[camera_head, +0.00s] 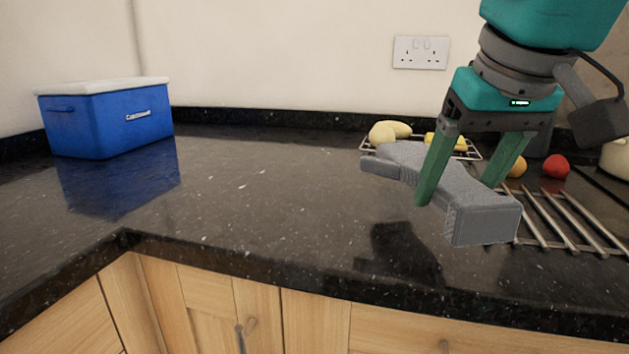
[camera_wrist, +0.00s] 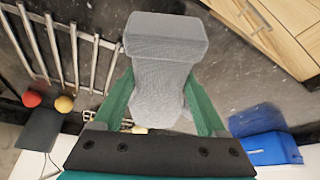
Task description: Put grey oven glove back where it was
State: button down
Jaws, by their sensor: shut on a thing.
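The grey oven glove (camera_head: 463,200) is held between the two green fingers of my gripper (camera_head: 458,196), above the dark counter at the right. In the head view its wide cuff faces the front right and its narrower end points to the back left. A shadow lies on the counter below it, apart from the glove. In the wrist view the glove (camera_wrist: 163,80) fills the middle between the fingers of my gripper (camera_wrist: 160,95). The glove hides part of the metal bar rack (camera_head: 570,220) and part of the wire rack behind it.
A blue cool box (camera_head: 105,118) with a white lid stands at the back left. A wire rack (camera_head: 472,155) with yellowish items (camera_head: 388,131) is behind the glove. A red round item (camera_head: 556,166) and an orange one (camera_head: 517,167) lie at right. The counter's middle (camera_head: 260,190) is clear.

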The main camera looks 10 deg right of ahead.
aim_at(387, 152)
jog(key=w+a, duration=0.1)
jog(key=w, duration=0.3)
jog(key=w+a+f, duration=0.1)
jog(key=w, duration=0.4)
jog(key=w+a+p, duration=0.1)
jog(key=w+a, duration=0.1)
jog(key=w, duration=0.2)
jog(key=shift+w+a+f, duration=0.1)
jog(key=shift+w+f, duration=0.1)
jog(key=shift+w, duration=0.1)
jog(key=shift+f, duration=1.75)
jog(key=shift+f, duration=0.15)
grip_release()
jog(key=shift+s+r, duration=0.1)
jog(key=shift+r, duration=0.4)
jog(key=shift+p+v, duration=0.35)
jog(key=shift+v, duration=3.05)
